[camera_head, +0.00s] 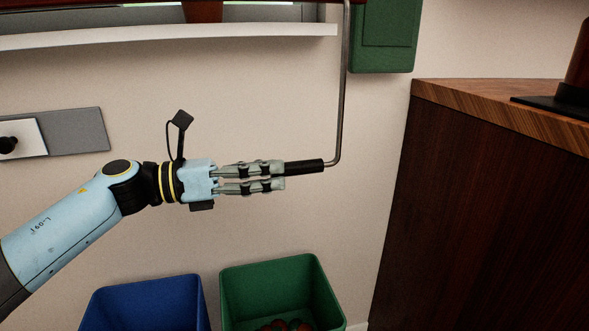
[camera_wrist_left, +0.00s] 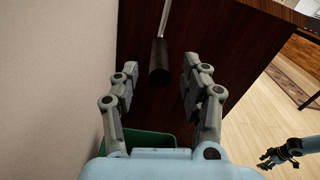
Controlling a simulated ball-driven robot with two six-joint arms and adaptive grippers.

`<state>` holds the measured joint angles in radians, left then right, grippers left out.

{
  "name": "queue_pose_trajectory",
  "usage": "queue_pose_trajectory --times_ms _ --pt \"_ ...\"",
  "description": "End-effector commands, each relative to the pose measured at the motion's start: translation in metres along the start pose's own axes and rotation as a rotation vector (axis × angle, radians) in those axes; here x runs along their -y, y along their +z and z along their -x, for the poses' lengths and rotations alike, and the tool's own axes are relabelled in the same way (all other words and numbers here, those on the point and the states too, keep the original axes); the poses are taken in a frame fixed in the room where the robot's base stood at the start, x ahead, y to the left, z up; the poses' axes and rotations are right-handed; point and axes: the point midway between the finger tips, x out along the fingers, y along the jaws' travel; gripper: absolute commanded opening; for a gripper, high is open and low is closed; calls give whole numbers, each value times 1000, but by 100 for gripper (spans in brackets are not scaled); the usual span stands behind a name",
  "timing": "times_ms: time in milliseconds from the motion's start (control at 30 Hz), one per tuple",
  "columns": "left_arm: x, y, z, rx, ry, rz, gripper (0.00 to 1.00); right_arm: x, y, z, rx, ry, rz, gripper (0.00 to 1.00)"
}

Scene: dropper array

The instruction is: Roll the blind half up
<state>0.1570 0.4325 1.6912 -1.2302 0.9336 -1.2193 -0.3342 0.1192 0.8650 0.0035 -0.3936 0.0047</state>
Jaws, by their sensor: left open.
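A thin grey crank rod (camera_head: 344,90) hangs down the wall from above the picture and bends left at its foot into a black handle (camera_head: 304,167). The handle (camera_wrist_left: 159,62) also shows in the left wrist view. My left gripper (camera_head: 284,176) is open, its fingers pointing right at the handle's free end. In the left wrist view the handle end lies between the two fingertips (camera_wrist_left: 159,76), with gaps on both sides. My right gripper (camera_wrist_left: 276,157) is small at the lower right there, away from the crank. I cannot make out the blind itself.
A white sill (camera_head: 170,36) runs above, with a green box (camera_head: 385,35) on the wall beside the rod. A dark wooden cabinet (camera_head: 480,200) stands at right. A blue bin (camera_head: 145,305) and a green bin (camera_head: 270,280) stand below. A grey wall plate (camera_head: 78,132) is at left.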

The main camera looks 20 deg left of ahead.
Motion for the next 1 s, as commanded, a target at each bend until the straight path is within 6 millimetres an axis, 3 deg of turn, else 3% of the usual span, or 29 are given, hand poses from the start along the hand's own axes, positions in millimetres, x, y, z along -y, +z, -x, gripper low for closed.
queue_pose_trajectory --times_ms 100,300,633,1000 --pt "0 1 -23 5 0 3 46 0 -4 0 -2 0 1 40" --pt "0 0 -45 2 0 3 46 1 -9 2 -4 -1 1 40" --pt "0 0 -49 0 1 3 46 1 -10 2 -4 0 1 40" --pt "0 0 -49 1 1 4 0 1 -10 2 -4 -1 1 40"
